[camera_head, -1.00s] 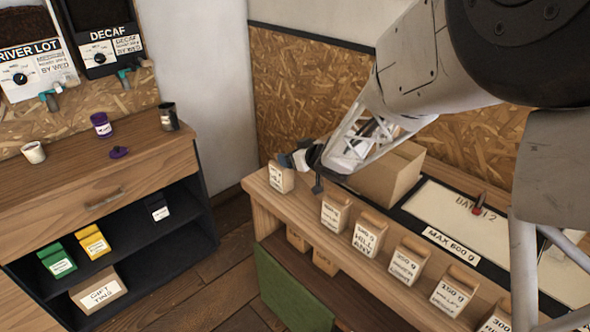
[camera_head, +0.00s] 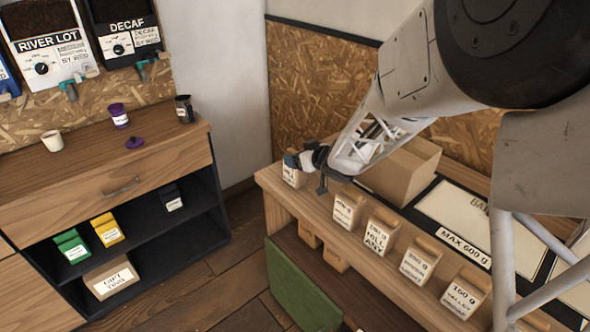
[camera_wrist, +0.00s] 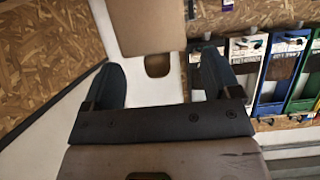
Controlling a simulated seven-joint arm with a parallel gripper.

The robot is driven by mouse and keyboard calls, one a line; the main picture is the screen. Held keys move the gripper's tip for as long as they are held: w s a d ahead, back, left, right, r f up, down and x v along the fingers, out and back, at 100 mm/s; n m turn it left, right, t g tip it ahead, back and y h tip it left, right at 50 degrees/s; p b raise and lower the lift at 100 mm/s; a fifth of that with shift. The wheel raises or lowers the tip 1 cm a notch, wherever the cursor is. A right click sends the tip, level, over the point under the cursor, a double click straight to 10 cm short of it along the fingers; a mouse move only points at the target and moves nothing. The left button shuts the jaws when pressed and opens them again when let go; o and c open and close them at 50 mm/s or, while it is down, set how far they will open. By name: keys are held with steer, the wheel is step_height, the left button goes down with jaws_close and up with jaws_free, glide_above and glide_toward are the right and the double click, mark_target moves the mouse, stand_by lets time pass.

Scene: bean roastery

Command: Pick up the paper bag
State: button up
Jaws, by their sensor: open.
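Several small kraft paper bags with white labels and folded tops stand in a row along the front of the wooden bench. Others, such as the bag marked 350 g (camera_head: 419,262), stand further right. In the wrist view my gripper (camera_wrist: 157,78) has its two dark fingers wide apart. A plain brown surface (camera_wrist: 150,25) shows beyond them, and a small brown shape (camera_wrist: 157,65) shows between them; I cannot tell whether either is a bag. Nothing is visibly held.
An open cardboard box (camera_head: 400,170) stands behind the bags, beside a tray marked MAX 600 g (camera_head: 464,247). More bags sit on the bench's lower shelf. A wooden cabinet (camera_head: 100,180) with cups on top stands left, across a floor gap. Bean dispensers (camera_head: 47,50) hang above it.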

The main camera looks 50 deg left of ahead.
steer(key=shift+x, duration=1.45)
steer(key=c, duration=1.4)
steer(key=shift+r, duration=0.2)
steer(key=shift+c, duration=0.2)
steer(key=shift+r, duration=0.55)
step_height(320, 180, up, 2)
steer(key=s+d, duration=0.4)
steer(key=d, duration=0.3)
steer(key=s+d+r, duration=0.1)
steer(key=s+d, duration=0.3)
steer(key=d, duration=0.3)
steer(key=shift+r, duration=0.25)
